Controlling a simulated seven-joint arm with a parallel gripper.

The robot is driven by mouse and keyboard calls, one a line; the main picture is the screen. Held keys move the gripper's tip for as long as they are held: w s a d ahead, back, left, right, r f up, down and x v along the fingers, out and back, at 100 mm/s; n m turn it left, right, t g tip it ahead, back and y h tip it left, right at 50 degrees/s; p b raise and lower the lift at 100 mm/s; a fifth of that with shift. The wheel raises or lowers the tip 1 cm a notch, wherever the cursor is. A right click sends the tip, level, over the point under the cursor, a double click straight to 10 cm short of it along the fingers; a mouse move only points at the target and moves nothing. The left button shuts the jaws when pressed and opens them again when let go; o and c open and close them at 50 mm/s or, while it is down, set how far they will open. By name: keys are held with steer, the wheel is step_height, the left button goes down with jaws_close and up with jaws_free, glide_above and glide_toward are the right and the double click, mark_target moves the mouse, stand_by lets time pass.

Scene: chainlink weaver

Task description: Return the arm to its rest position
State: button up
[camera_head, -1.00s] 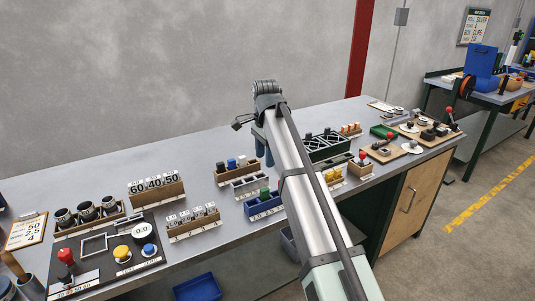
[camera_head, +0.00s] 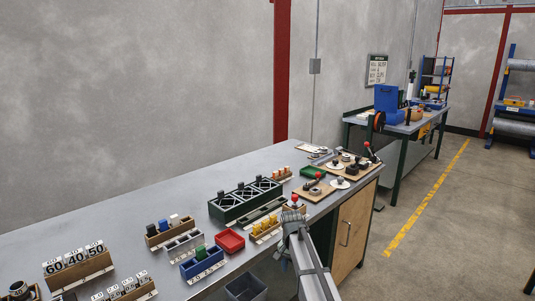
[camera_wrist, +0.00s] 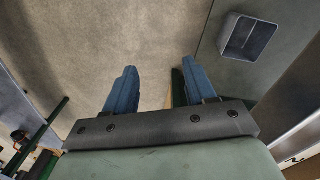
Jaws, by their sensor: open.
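My gripper (camera_wrist: 158,88) shows in the wrist view with its two blue fingers wide apart and nothing between them. It points at the bare floor. In the head view my arm comes up from the bottom, and its near links end beside the workbench's (camera_head: 130,205) front edge. The fingers are hidden in that view.
Along the bench front stand a blue tray (camera_head: 202,266), a red tray (camera_head: 230,240), a holder of yellow pieces (camera_head: 264,225) and a red-knobbed block (camera_head: 294,204), close to my arm.

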steer(key=s+d+f+n+g, duration=0.1)
steer(key=s+d+f+g, duration=0.15)
steer(key=s+f, duration=0.95)
steer(key=s+d+f+n+g, duration=0.1)
steer(key=s+d+f, duration=0.2)
steer(key=s+f, duration=0.9)
steer(key=s+f+n+g, duration=0.1)
steer(key=s+f, duration=0.3)
steer(key=s, duration=0.5)
steer(key=s+d+f+n+g, duration=0.1)
steer(key=s+f, duration=0.4)
steer(key=s, duration=0.5)
steer(key=s+d+f+n+g, duration=0.1)
steer(key=s+f, duration=0.3)
steer(key=s, duration=0.6)
steer(key=shift+d+f+y, duration=0.2)
steer(key=shift+f+y, duration=0.05)
steer(key=shift+y, duration=0.15)
